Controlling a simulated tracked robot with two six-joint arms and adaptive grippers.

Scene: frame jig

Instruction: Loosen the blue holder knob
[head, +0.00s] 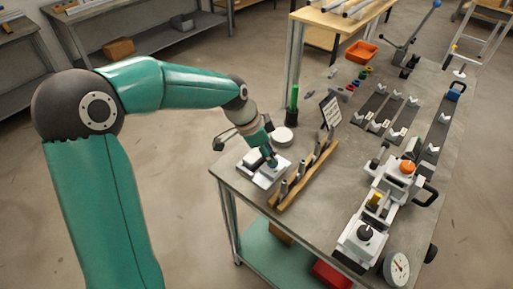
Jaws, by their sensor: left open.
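A small blue part (457,86) sits at the far end of a dark rail on the right side of the bench; it is too small to tell its knob apart from its holder. My left gripper (271,161) points down over a pale plate fixture (262,177) at the bench's near left corner, well away from the blue part. It is open; whether its fingertips touch the fixture cannot be told. My right gripper is out of view.
A wooden rack with upright pins (304,176) stands beside the left gripper, with a small sign (330,110) behind it. A clamp unit with an orange knob (407,167), a black-knobbed block (365,233) and a dial gauge (397,268) line the right. The bench middle (335,195) is clear.

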